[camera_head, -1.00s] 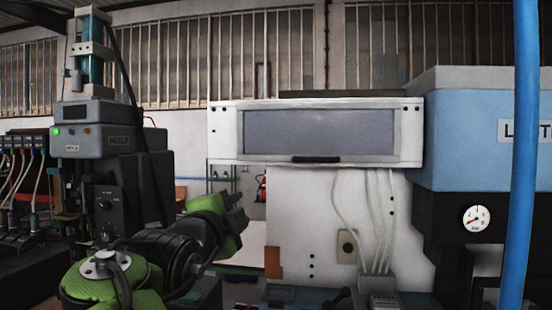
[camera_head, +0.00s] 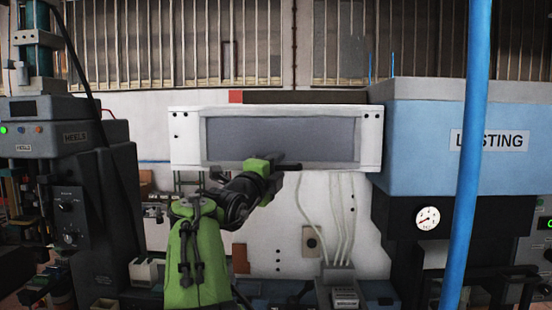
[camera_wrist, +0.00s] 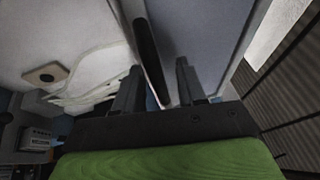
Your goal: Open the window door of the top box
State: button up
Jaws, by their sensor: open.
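The top box (camera_head: 372,138) is a white frame on the white panel, with a grey window door (camera_head: 280,136) that looks closed. A dark handle bar runs along the door's lower edge, mostly hidden by my gripper in the head view. In the wrist view the black handle (camera_wrist: 150,55) stands between my two fingers, which sit on either side of it with a gap. My gripper (camera_head: 288,165) is open at the door's lower edge. It also shows in the wrist view (camera_wrist: 158,82). Whether a finger touches the handle cannot be told.
A blue vertical pipe (camera_head: 468,150) stands at the right, before a blue machine (camera_head: 415,130) with a gauge (camera_head: 427,218). Cables (camera_head: 340,215) hang below the box to a grey unit (camera_head: 338,285). A dark machine (camera_head: 75,190) stands at the left.

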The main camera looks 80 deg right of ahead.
jog(key=shift+d, duration=0.2)
jog(key=shift+a, duration=0.1)
grip_shut()
jog(key=shift+s, duration=0.15)
